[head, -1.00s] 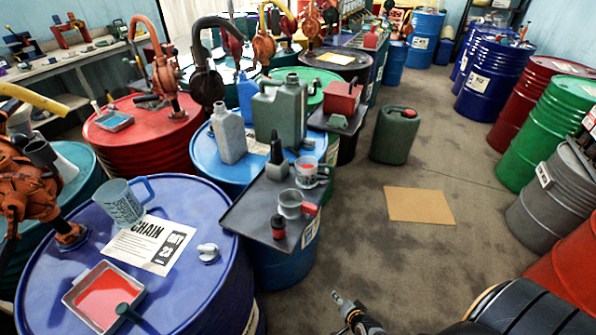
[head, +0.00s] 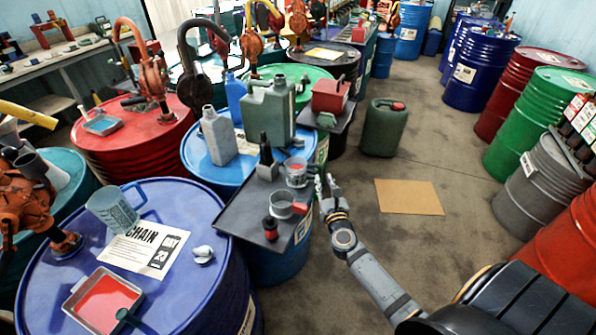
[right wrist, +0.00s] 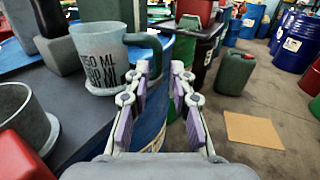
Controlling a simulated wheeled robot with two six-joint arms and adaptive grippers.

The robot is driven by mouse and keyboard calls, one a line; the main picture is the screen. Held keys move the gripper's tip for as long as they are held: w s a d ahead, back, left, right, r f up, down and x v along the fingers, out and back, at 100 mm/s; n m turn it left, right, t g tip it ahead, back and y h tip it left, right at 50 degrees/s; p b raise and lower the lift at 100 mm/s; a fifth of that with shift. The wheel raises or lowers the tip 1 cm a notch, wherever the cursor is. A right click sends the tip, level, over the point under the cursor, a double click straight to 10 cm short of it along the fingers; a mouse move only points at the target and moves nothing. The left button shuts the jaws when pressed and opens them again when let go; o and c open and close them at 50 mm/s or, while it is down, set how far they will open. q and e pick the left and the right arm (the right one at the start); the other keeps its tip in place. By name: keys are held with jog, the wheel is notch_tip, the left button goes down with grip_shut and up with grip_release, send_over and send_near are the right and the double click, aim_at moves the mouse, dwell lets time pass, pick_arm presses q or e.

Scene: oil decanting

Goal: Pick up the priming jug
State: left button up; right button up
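A grey measuring jug with dark lettering (head: 296,176) stands on the dark tray (head: 243,215). In the right wrist view this jug (right wrist: 100,58) shows at upper left, its dark green handle pointing toward my gripper. A second grey cup with a red handle (head: 280,206) stands nearer on the tray. A blue-grey lettered jug (head: 112,210) stands on the blue drum at left. Which is the priming jug I cannot tell. My right gripper (head: 326,184) is open and empty, just right of the lettered jug, its fingers (right wrist: 160,88) close to the handle. My left gripper is not in view.
A small red-and-black bottle (head: 270,229) and a dark spouted can (head: 266,160) share the tray. A grey-green jerrycan (head: 270,112) and a grey bottle (head: 218,138) stand behind. The floor to the right, with a cardboard sheet (head: 408,197), is open.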

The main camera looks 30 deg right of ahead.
aim_at(321, 172)
jog(key=shift+w+d+r, duration=0.15)
jog(key=shift+w+r, duration=0.05)
jog(key=shift+w, duration=0.25)
jog(key=x, duration=0.4)
jog(key=shift+w+f+p, duration=0.1)
jog(key=shift+w+p, duration=0.15)
jog(key=shift+p, duration=0.05)
jog(key=shift+s, duration=0.15)
jog(key=shift+c, duration=1.1)
grip_shut()
